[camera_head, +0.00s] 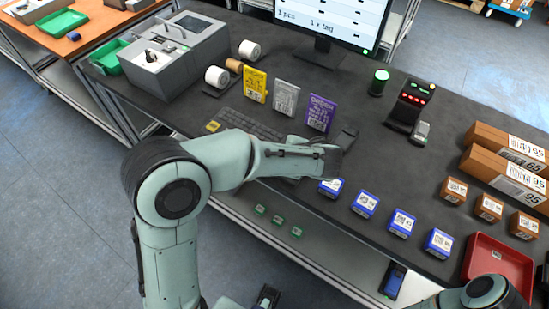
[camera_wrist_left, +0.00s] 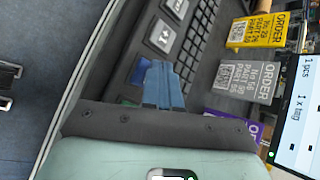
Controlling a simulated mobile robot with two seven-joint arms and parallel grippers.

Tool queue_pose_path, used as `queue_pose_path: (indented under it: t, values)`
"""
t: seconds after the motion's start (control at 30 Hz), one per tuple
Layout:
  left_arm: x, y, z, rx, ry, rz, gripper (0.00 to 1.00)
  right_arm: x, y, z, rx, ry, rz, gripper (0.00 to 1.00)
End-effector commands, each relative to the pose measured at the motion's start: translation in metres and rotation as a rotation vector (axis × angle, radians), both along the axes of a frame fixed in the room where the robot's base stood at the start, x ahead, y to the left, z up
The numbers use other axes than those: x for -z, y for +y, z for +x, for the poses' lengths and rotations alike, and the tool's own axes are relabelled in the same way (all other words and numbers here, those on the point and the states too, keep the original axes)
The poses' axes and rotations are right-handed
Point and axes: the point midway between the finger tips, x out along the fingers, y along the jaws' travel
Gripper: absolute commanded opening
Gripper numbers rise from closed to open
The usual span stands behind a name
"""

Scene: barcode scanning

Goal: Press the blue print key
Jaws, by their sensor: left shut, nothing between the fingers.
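A black key strip with large keys shows in the left wrist view, beside the keyboard (camera_wrist_left: 203,38). A dark blue key (camera_wrist_left: 140,70) lies on it, partly hidden by my left fingertips; I cannot read a print mark on it. My left gripper (camera_wrist_left: 160,84) is shut and empty, its tips over or beside that key. I cannot tell whether they touch it. In the head view my left gripper (camera_head: 328,162) is above the table's front edge, and its hand hides most of the key strip. My right arm shows at bottom right; its gripper is not clearly seen.
Yellow (camera_head: 255,85), grey (camera_head: 286,97) and purple (camera_head: 320,113) order cards stand behind the keyboard. A monitor (camera_head: 335,20) is at the back. Blue boxes (camera_head: 365,205) line the front edge, right of my left gripper. A scanner stand (camera_head: 405,112) is further right.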

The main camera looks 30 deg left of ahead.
Motion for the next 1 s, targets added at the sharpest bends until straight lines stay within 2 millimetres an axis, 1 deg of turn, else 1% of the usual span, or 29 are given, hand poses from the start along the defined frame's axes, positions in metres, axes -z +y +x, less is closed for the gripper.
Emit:
queue_pose_path:
  t: [0.7,1.0]
  values:
    - [0.0089,0.0001,-0.0001,-0.001,0.001,0.0,0.0,0.0065,0.0,-0.0022,0.0,0.002,0.0,0.65]
    - [0.0082,0.0,-0.0002,-0.001,0.001,0.0,0.0,0.0058,0.0,-0.002,0.0,0.002,0.0,0.65]
